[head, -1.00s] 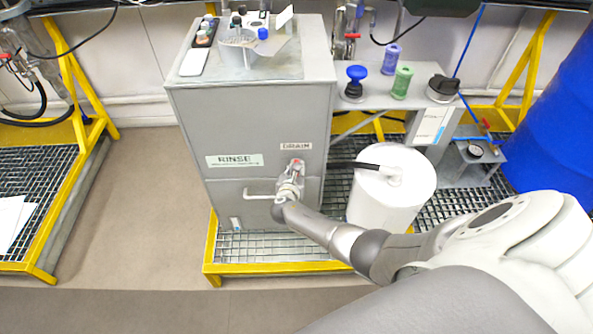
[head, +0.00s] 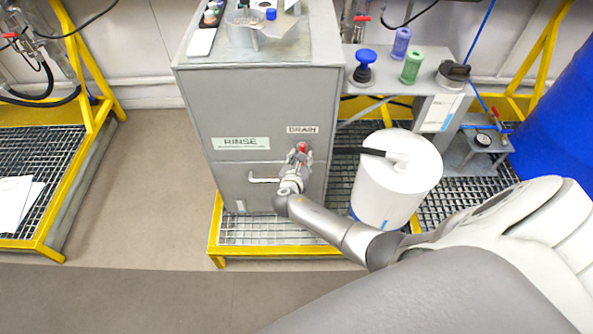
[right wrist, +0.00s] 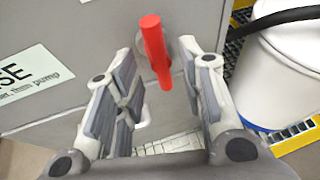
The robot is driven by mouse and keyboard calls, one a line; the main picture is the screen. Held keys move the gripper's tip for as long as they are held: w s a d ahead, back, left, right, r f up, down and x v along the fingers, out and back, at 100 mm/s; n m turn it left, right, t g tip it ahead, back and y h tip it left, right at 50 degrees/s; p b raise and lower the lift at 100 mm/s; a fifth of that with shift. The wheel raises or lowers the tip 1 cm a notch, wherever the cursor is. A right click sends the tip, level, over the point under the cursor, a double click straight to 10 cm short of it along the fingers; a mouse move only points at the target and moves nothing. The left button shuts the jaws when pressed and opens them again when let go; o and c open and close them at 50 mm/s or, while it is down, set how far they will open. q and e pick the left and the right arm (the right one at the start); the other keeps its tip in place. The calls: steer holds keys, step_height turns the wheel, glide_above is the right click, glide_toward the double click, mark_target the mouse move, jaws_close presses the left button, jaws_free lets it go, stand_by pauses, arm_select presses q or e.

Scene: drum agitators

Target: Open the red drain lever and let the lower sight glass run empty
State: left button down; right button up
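The red drain lever (head: 302,147) is on the front of the grey cabinet, below the DRAIN label (head: 302,129). In the right wrist view the lever (right wrist: 155,50) stands nearly upright, tilted slightly. My right gripper (head: 298,160) is at the lever. In the right wrist view its two fingers (right wrist: 158,65) are spread on either side of the lever, with gaps visible between them and it. No grip on the lever shows. The lower sight glass cannot be made out in either view. My left gripper is not in view.
A white drum (head: 385,195) with a black hose (head: 362,152) stands right of the cabinet (head: 235,105). A pale handle (head: 262,180) juts out left of my right gripper. A blue barrel (head: 562,130) is at the far right. The floor left of the cabinet is clear.

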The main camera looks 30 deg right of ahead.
steer(key=v, duration=0.8)
stand_by(0.4)
